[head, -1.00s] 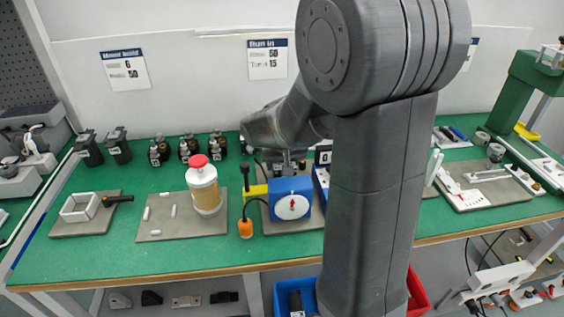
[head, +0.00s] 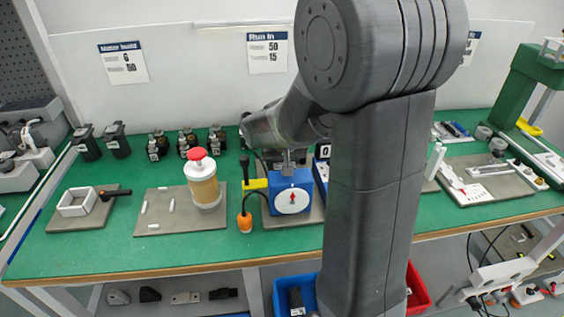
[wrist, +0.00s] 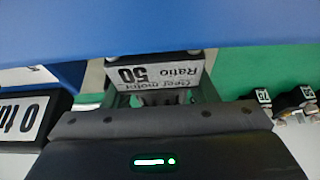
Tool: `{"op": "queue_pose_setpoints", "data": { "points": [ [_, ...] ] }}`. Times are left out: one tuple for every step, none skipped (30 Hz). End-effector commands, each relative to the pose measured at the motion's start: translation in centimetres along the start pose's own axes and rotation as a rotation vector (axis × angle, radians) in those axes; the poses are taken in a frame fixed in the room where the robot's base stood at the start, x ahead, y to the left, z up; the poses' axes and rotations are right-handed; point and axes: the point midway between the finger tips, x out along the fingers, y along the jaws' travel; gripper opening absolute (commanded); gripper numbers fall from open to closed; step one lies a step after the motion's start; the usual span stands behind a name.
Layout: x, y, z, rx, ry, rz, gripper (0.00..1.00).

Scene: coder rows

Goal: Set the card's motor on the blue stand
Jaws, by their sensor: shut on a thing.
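The blue stand (head: 290,180) is on a grey mat mid-table, with a white dial and red arrow on its front. Its blue body likely fills the top of the wrist view (wrist: 160,25). My gripper (head: 288,158) is at the stand's top, partly hidden by my arm. In the wrist view my gripper (wrist: 158,97) is shut on a gear motor (wrist: 155,72) whose upside-down label reads "Gear motor Ratio 50". Whether the motor touches the stand cannot be told. The run-in card (head: 268,53) on the back wall shows 50 and 15.
Several dark motors (head: 187,143) with white tags stand behind. A jar with a red knob (head: 202,182) is left of the stand. An orange-tipped cable (head: 244,222) and yellow part (head: 254,185) adjoin it.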

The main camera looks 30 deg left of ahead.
Motion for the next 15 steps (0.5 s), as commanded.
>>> {"op": "queue_pose_setpoints", "data": {
  "points": [
    [0.01, -0.02, -0.10, 0.000, 0.004, -0.001, 0.27],
    [0.07, -0.02, -0.08, 0.000, 0.004, -0.001, 0.27],
    [0.15, -0.02, -0.05, 0.000, 0.004, -0.001, 0.27],
    [0.21, -0.02, -0.02, 0.000, 0.004, -0.001, 0.27],
    [0.25, -0.02, 0.00, 0.000, 0.004, -0.001, 0.27],
    [0.30, -0.02, 0.02, 0.000, 0.004, -0.001, 0.27],
    [0.31, -0.02, 0.02, 0.000, 0.004, -0.001, 0.27],
    [0.31, -0.02, 0.02, 0.000, 0.004, -0.001, 0.27],
    [0.29, -0.02, 0.01, 0.000, 0.004, -0.001, 0.27],
    [0.28, -0.02, 0.01, 0.000, 0.005, -0.001, 0.27],
    [0.27, -0.02, 0.00, 0.000, 0.005, -0.001, 0.27],
    [0.26, -0.02, 0.00, 0.000, 0.005, -0.001, 0.27],
    [0.26, -0.02, 0.00, 0.000, 0.004, -0.001, 0.27],
    [0.26, -0.02, 0.00, 0.000, 0.004, -0.001, 0.27],
    [0.26, -0.02, 0.00, 0.000, 0.004, -0.001, 0.27]
  ]
}}
